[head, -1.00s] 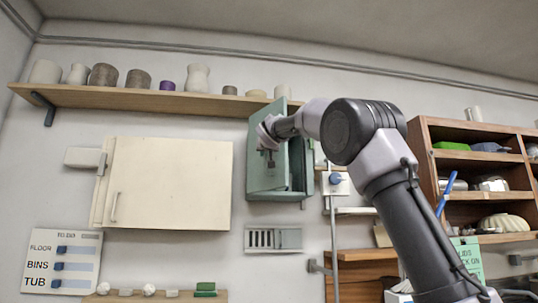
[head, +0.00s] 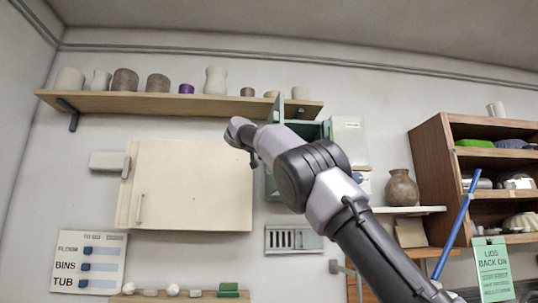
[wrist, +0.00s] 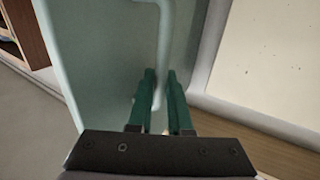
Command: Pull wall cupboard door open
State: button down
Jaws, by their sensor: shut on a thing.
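The green wall cupboard (head: 302,128) hangs below the right end of the shelf, partly hidden by my arm. Its door (head: 271,186) stands well open, swung out and seen nearly edge-on in the head view. In the wrist view the pale green door face (wrist: 105,55) fills the left and middle. A bar handle (wrist: 166,30) of the same colour runs down between my gripper's (wrist: 161,82) two dark green fingers, which are shut on it. In the head view my wrist is left of the door, and my fingers cannot be made out.
A cream cupboard (head: 190,185) is on the wall just left of the open door. A long shelf (head: 180,104) with pots runs above. A wooden open cabinet (head: 430,180), a brown vase (head: 401,188) and a grey vent (head: 292,239) are nearby.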

jog(key=shift+w+a+h, duration=0.1)
jog(key=shift+a+h, duration=0.15)
jog(key=shift+h, duration=0.05)
jog(key=c, duration=1.1)
grip_release()
jog(key=shift+c, duration=0.2)
jog(key=v, duration=1)
jog(key=shift+s, duration=0.4)
jog(key=shift+a, duration=0.15)
